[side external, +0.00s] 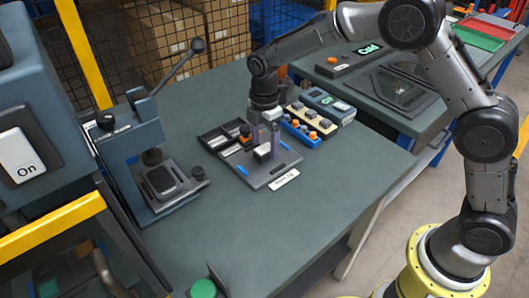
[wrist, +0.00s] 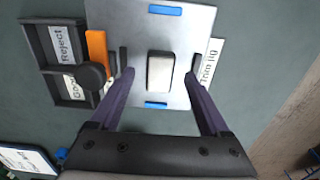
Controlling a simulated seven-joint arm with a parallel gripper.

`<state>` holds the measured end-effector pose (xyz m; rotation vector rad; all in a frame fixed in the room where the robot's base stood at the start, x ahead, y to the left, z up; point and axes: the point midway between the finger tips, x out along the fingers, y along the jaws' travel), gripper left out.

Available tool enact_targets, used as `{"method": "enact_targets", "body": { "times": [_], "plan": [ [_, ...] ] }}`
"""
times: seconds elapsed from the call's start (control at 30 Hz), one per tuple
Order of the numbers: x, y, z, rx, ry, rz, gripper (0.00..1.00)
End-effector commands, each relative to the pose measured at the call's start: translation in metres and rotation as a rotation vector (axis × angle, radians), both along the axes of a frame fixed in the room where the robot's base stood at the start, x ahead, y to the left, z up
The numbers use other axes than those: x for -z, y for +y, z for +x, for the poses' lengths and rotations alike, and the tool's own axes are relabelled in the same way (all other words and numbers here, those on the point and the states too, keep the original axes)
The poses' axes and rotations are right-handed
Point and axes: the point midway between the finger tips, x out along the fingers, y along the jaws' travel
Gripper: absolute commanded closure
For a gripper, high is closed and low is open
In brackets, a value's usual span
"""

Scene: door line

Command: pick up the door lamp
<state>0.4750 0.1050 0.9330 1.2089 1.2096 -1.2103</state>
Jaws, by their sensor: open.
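A small pale rectangular block, which looks like the door lamp (wrist: 160,72), sits in the middle of the grey plate labelled "Trim jig" (wrist: 180,30). It also shows as a white piece in the side view (side external: 262,153). My gripper (side external: 265,142) is over the plate, pointing down. In the wrist view its two purple fingers (wrist: 159,78) are spread on the left and right of the block, with a gap on each side. Nothing is held. I cannot tell exactly how high the fingertips are above the plate.
A black tray marked "Reject" and "Good" (wrist: 50,25) lies left of the jig, beside an orange clamp part (wrist: 97,52) with a dark knob. A lever press (side external: 150,160) stands left. Coloured part bins (side external: 308,127) are close on the right.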

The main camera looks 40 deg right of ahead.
Motion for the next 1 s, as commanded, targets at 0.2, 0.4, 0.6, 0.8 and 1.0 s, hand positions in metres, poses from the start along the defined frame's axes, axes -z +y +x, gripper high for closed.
{"method": "enact_targets", "body": {
  "times": [0.2,0.4,0.6,0.8,1.0],
  "plan": [
    [0.021,0.0,0.0,0.0,-0.001,0.0,0.2],
    [0.021,0.0,0.0,0.0,-0.001,0.0,0.2],
    [0.021,0.0,0.0,0.0,-0.001,0.0,0.51],
    [0.021,0.0,0.0,0.0,-0.001,0.0,0.87],
    [0.021,0.0,0.0,0.0,-0.002,0.0,1.0]
  ]
}}
